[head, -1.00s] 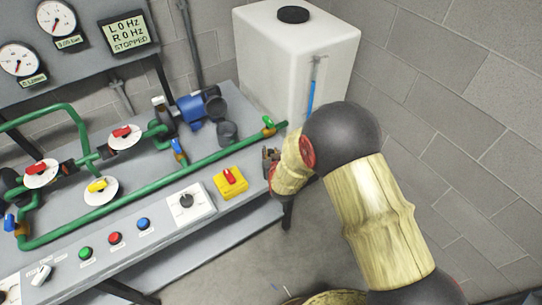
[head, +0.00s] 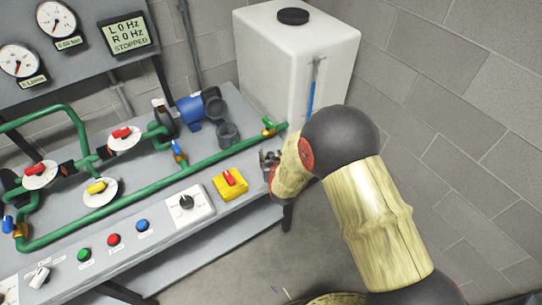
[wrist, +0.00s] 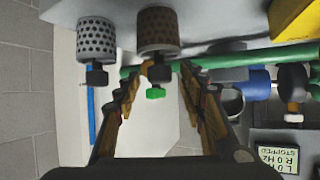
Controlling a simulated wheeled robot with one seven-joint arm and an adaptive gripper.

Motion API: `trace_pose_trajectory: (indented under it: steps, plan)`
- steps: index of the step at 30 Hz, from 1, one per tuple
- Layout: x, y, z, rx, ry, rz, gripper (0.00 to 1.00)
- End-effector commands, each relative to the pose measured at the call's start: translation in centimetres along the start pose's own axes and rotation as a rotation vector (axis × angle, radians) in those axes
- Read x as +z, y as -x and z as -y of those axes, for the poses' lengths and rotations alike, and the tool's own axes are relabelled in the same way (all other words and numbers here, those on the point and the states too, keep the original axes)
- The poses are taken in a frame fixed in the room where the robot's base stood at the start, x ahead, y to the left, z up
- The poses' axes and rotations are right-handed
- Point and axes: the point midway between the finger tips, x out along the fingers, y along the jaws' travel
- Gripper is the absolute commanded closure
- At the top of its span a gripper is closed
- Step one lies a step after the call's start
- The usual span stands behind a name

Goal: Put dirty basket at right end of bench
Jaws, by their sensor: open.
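In the wrist view, which is upside down, a brown, dirty-looking perforated basket (wrist: 158,30) with a black knob stands on the bench edge area. A cleaner grey perforated basket (wrist: 100,40), also with a black knob, is beside it on the left. My gripper (wrist: 161,74) is open, its two fingers pointing towards the brown basket's knob, which shows between the fingertips. I cannot tell whether the fingers touch it. In the head view my gripper (head: 269,160) is at the right end of the bench (head: 210,219); both baskets are hidden there by my arm or too small to tell.
A white tank (head: 285,60) stands behind the bench's right end. Green pipe (head: 140,195), ending in a green-handled valve (head: 268,127), runs close to my gripper. A yellow switch box (head: 230,185) sits left of it. A blue pump (head: 190,110) is behind.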

Motion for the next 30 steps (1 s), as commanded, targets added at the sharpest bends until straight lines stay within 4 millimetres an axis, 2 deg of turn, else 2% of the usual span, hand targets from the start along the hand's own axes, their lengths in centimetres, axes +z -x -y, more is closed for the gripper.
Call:
trace_pose_trajectory:
  steps: [4, 7, 15, 21, 25, 30]
  plan:
    - [-0.4, 0.2, 0.0, 0.0, 0.0, 0.0, 0.59]
    - [-0.5, 1.4, 0.1, -0.001, 0.0, -0.001, 0.59]
    - [-0.6, 7.0, 0.1, -0.001, 0.001, -0.001, 0.59]
    - [-0.4, 10.4, 0.0, -0.001, 0.001, -0.001, 0.59]
    - [-0.3, 11.6, 0.0, 0.0, 0.0, 0.0, 0.59]
    - [-0.3, 12.2, 0.0, 0.0, 0.0, 0.0, 0.59]
